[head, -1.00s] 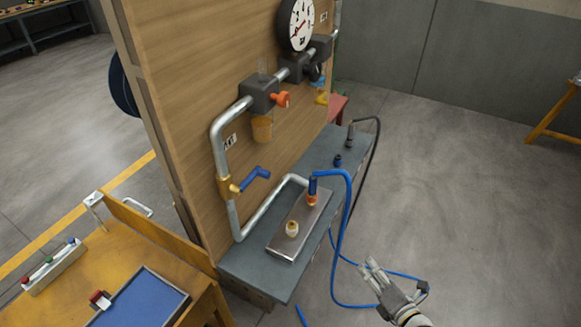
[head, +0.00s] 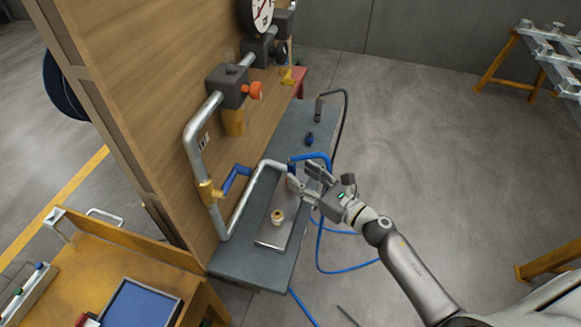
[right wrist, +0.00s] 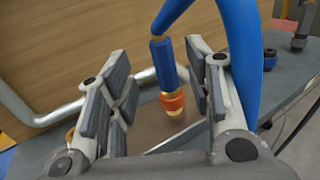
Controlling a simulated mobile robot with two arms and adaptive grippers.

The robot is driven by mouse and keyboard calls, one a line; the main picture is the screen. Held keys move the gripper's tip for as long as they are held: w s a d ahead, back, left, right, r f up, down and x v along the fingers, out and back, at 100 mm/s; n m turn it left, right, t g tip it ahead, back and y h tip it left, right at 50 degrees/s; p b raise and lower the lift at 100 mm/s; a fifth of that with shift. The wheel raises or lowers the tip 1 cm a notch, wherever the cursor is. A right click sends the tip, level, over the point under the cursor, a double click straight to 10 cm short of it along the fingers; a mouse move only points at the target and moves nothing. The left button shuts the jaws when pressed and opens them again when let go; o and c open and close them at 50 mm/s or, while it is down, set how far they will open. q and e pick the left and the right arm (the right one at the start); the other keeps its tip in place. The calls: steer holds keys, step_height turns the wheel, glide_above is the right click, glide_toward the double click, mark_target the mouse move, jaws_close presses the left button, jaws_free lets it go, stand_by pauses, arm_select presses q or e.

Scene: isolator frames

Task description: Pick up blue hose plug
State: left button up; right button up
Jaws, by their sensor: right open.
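The blue hose plug (right wrist: 163,64) stands upright between the two fingers of my right gripper (right wrist: 155,95) in the right wrist view, closer to the right finger. Its lower end sits at an orange-brass fitting (right wrist: 172,102) on the metal plate. In the head view my right gripper (head: 308,184) is at the plate and hides most of the plug and its fitting. The blue hose (head: 318,156) arches from the plug over the gripper. My right gripper is open around the plug, with a clear gap on the left side. My left gripper is not in view.
The steel plate (head: 268,238) with a second brass fitting (head: 277,216) lies on the grey bench (head: 233,268). A bent pipe (head: 246,196) and a blue-handled valve (head: 236,178) stand close on the left. A dark blue cap (head: 309,139) sits farther back.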

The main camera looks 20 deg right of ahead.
mark_target(295, 168)
steer(key=shift+w+a+r, duration=0.15)
steer(key=shift+w+r, duration=0.05)
steer(key=shift+w, duration=0.1)
steer(key=p+x, duration=0.2)
steer(key=x, duration=0.1)
steer(key=shift+w, duration=0.4)
steer(key=shift+w+a, duration=0.2)
steer(key=shift+w, duration=0.1)
jaws_close()
